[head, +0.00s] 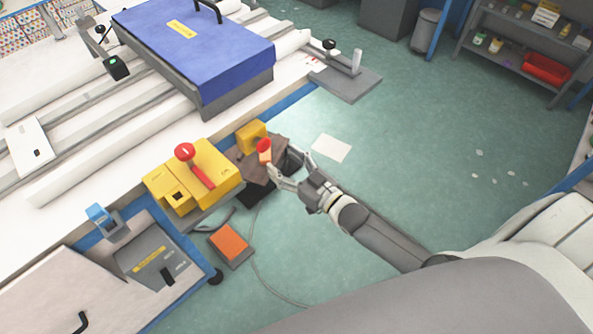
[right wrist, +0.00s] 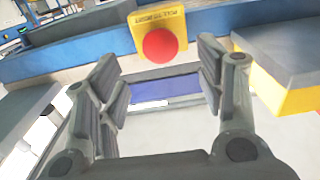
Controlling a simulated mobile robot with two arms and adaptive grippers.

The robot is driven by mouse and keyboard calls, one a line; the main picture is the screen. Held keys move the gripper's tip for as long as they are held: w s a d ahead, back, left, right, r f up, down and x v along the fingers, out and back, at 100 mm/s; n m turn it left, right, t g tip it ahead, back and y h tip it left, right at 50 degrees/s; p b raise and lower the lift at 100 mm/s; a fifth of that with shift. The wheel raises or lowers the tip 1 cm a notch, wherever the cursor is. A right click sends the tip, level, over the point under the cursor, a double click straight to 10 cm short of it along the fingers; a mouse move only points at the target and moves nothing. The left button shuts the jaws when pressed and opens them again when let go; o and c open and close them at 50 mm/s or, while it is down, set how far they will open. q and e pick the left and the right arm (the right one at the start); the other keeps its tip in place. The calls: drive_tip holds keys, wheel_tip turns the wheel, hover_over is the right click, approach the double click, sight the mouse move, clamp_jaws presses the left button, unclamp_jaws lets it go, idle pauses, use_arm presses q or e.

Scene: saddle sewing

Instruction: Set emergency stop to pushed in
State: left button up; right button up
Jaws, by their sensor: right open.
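The emergency stop is a round red button (right wrist: 160,46) on a yellow housing (right wrist: 158,19) lettered "PULL TO RESET". In the right wrist view it is straight ahead, just beyond the fingertips and centred between them, with no finger visibly touching it. In the head view the red button (head: 264,146) shows at the dark bracket beside the yellow machine. My right gripper (head: 281,162) is open and empty, its fingers close to the button from the right. In the right wrist view the gripper (right wrist: 157,68) has its two fingers wide apart. My left gripper is out of view.
A yellow machine body (head: 217,163) with a red lever (head: 201,176) stands left of the button. A blue block (head: 225,60) lies on the white table rails behind. An orange pedal (head: 230,243) is on the floor. Open green floor (head: 430,150) lies to the right.

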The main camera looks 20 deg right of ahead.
drive_tip(key=shift+v, duration=2.15)
drive_tip(key=s+d+f+m+g+h, duration=0.1)
drive_tip(key=s+d+f+g+h, duration=0.3)
drive_tip(key=f, duration=0.6)
drive_tip(key=s+a+f+g+y, duration=0.1)
drive_tip(key=s+f, duration=0.4)
drive_tip(key=f, duration=0.5)
drive_tip(key=s+d+f+m+g+h, duration=0.1)
drive_tip(key=s+d+f+g+h, duration=0.3)
drive_tip(key=f, duration=0.6)
drive_tip(key=s+a+f+g, duration=0.1)
drive_tip(key=s+f, duration=0.3)
drive_tip(key=s, duration=0.5)
drive_tip(key=s+a+f+g, duration=0.2)
drive_tip(key=s+f, duration=0.3)
drive_tip(key=s, duration=0.4)
drive_tip(key=s+a+f+g, duration=0.1)
drive_tip(key=s+f+g, duration=0.3)
drive_tip(key=s, duration=0.5)
drive_tip(key=shift+a+f+y, duration=0.3)
drive_tip(key=shift+f+y, duration=0.1)
